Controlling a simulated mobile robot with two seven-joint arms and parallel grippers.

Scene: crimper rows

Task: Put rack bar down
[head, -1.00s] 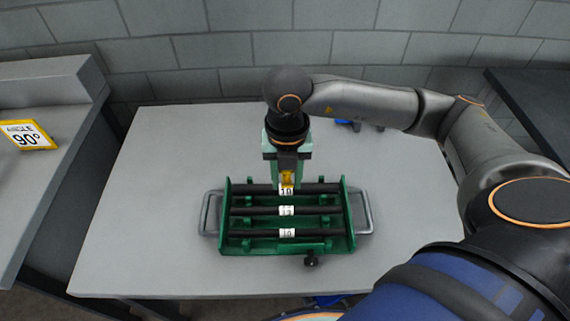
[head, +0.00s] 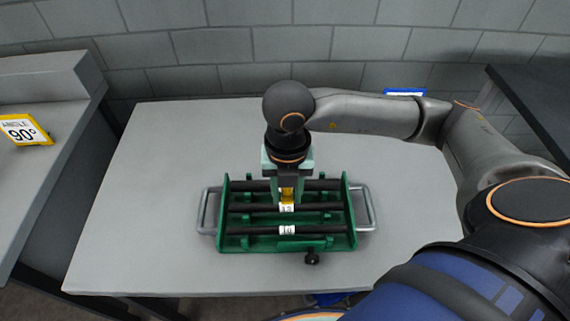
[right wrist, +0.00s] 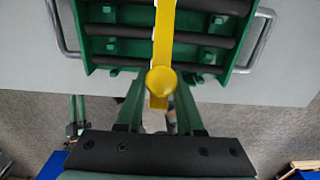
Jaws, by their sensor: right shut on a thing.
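The green rack (head: 240,243) stands on the table with black bars lying across it. The front bar (head: 255,231) and the middle bar (head: 245,208) carry white number labels; the back bar (head: 325,184) is partly hidden behind my gripper. My right gripper (head: 287,196) points down over the middle of the rack, shut on a yellow bar (right wrist: 164,30). The yellow bar has a rounded end between the fingers in the right wrist view. It runs crosswise to the black bars. Whether it touches the rack, I cannot tell.
The grey table (head: 150,190) is bare around the rack. Metal handles (head: 368,208) stick out at the rack's sides, and a black knob (head: 312,258) at its front. A side bench holds a yellow-edged 90° sign (head: 25,130). A block wall stands behind.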

